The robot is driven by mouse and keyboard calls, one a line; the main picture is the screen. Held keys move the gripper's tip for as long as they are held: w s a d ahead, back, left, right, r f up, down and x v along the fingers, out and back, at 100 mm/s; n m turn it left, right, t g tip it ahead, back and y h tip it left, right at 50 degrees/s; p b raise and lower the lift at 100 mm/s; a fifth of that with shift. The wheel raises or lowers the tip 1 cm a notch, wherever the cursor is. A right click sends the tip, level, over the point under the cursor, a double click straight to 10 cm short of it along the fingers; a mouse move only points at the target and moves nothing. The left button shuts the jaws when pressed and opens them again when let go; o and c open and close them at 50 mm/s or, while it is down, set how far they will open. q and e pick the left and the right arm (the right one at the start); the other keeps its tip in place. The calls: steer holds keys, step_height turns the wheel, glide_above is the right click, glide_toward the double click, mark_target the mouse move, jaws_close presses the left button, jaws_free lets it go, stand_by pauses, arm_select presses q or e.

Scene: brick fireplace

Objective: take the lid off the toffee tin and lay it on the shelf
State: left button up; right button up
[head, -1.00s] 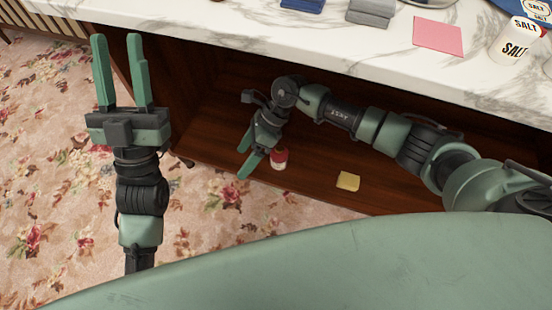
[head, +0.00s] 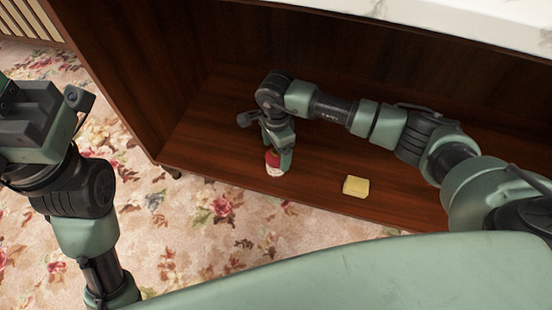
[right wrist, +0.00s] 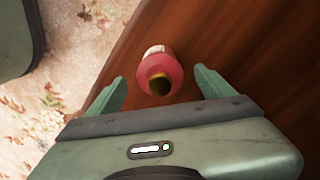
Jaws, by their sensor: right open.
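A small container (head: 273,169) with a red upper part and a pale lower part stands on the dark wooden shelf (head: 215,140), near its front edge. In the right wrist view the container (right wrist: 160,70) shows a red rim around a yellow and dark centre. I cannot tell whether it is the toffee tin, and no separate lid is visible. My right gripper (head: 277,156) is at the container. In the right wrist view its open fingers are on either side of it, with gaps. My left gripper (head: 30,115) is at the left edge, over the carpet, its fingers mostly out of view.
A yellow block (head: 356,186) lies on the shelf to the right of the container. The marble top (head: 430,18) overhangs the shelf, and a wooden side wall (head: 130,75) closes it on the left. Flowered carpet (head: 225,220) lies in front. The shelf between container and block is clear.

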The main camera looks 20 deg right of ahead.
steer(key=shift+f, duration=0.2)
steer(key=c, duration=1.4)
steer(key=shift+c, duration=0.2)
